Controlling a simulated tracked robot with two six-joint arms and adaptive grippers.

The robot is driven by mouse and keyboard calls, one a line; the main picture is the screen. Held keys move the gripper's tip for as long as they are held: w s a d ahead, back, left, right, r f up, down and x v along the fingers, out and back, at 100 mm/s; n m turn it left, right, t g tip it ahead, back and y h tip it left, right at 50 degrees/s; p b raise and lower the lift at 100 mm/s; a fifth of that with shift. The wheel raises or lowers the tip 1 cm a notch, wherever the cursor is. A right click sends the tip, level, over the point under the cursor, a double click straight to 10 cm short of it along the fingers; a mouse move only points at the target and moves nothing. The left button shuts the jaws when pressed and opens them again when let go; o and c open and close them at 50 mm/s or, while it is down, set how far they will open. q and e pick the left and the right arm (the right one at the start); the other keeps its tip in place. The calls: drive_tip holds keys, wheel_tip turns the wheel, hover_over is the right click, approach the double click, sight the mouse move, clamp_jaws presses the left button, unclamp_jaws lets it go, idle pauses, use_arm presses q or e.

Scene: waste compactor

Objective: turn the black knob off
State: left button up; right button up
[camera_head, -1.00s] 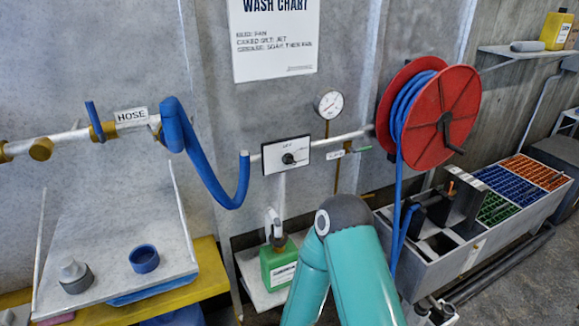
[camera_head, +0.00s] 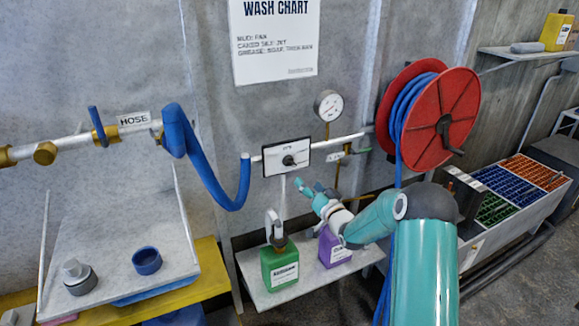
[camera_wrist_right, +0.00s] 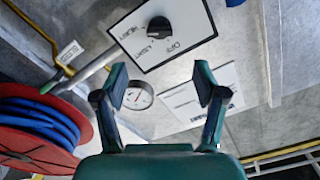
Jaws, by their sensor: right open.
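The black knob (camera_head: 289,160) is on a white panel (camera_head: 272,163) with a dark edge, on the wall pipe. The right wrist view shows the knob (camera_wrist_right: 159,27) at the top, with OFF, LIGHT and HEAVY printed around it. I cannot tell surely which word it points to. My right gripper (camera_head: 309,186) is just below and right of the panel in the head view, apart from the knob. In the right wrist view its two fingers (camera_wrist_right: 162,82) stand wide apart with nothing between them. My left gripper is not in view.
A round gauge (camera_head: 328,105) and a thin brass pipe are right of the panel. A red hose reel (camera_head: 440,118) stands farther right. A blue hose (camera_head: 238,190) hangs at the left. Green (camera_head: 279,270) and purple (camera_head: 333,250) bottles stand on a shelf below.

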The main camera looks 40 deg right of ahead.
sight(291, 165)
drive_tip(key=p+x, duration=0.2)
drive_tip(key=x, duration=0.9)
drive_tip(key=shift+w+f+p, duration=0.1)
drive_tip(key=shift+w+p, duration=0.25)
drive_tip(key=shift+w, duration=0.05)
